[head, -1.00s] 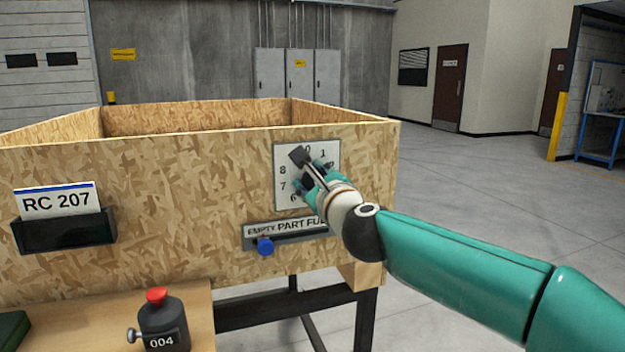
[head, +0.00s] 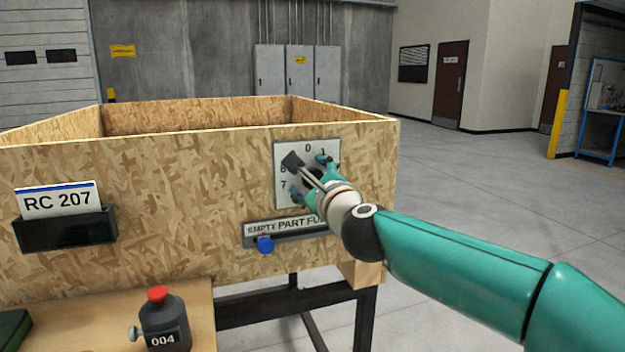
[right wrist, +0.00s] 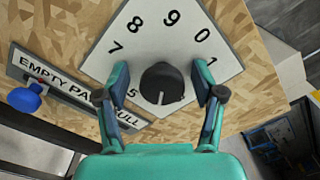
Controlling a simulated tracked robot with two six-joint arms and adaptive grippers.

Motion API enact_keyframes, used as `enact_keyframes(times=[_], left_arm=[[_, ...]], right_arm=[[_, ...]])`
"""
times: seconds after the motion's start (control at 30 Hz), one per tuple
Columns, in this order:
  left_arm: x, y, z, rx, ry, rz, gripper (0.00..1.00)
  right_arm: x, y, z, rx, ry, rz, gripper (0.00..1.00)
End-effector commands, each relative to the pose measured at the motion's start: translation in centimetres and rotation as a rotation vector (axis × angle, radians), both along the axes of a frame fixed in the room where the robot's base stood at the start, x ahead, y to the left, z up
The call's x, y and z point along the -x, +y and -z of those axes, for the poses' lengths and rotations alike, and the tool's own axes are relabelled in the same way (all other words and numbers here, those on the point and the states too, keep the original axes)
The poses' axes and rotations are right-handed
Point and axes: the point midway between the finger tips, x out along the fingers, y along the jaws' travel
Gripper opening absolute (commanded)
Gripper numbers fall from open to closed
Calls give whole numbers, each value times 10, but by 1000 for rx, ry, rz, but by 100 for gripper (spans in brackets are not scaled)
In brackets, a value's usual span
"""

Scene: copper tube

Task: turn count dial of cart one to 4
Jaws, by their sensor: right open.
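The count dial plate (head: 281,150) is a white panel with numerals on the cart's wooden front wall. Its black knob (right wrist: 162,82) shows in the right wrist view, with a white pointer line toward the bottom of that picture. The numerals 5, 7, 8, 9, 0 and 1 show there; the numeral at the pointer is hidden. My right gripper (right wrist: 160,95) is open, with one finger on each side of the knob and a gap on both sides. In the head view my right gripper (head: 309,175) covers much of the dial. My left gripper is out of view.
Below the dial is an EMPTY/PART/FULL slider with a blue knob (head: 265,244). A card reading RC 207 (head: 58,201) sits in a black holder to the left. A dark bottle-like item marked 004 (head: 164,325) stands on a wooden surface at the front.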

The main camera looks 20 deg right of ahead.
Motion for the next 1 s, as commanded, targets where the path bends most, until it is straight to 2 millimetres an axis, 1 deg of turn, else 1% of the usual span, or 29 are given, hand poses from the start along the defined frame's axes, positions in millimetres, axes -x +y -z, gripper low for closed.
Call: enact_keyframes(times=[0.13, 0.27, 0.37, 0.6, 0.7, 0.83, 1.0], left_arm=[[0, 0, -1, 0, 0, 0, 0], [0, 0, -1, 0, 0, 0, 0], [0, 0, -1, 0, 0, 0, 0], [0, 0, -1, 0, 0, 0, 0], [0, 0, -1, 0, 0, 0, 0], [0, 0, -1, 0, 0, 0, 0], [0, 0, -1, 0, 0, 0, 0]], right_arm=[[4, -1, -1, 0, -1, 1, 68], [16, -1, -1, 1, -1, 1, 68], [33, -2, -1, 1, -2, -1, 68], [82, -3, -1, 0, -2, -1, 68], [99, -4, 0, -1, -2, -1, 68], [113, -4, 1, 0, -1, -1, 68], [120, -5, 1, 0, 1, 1, 68]])
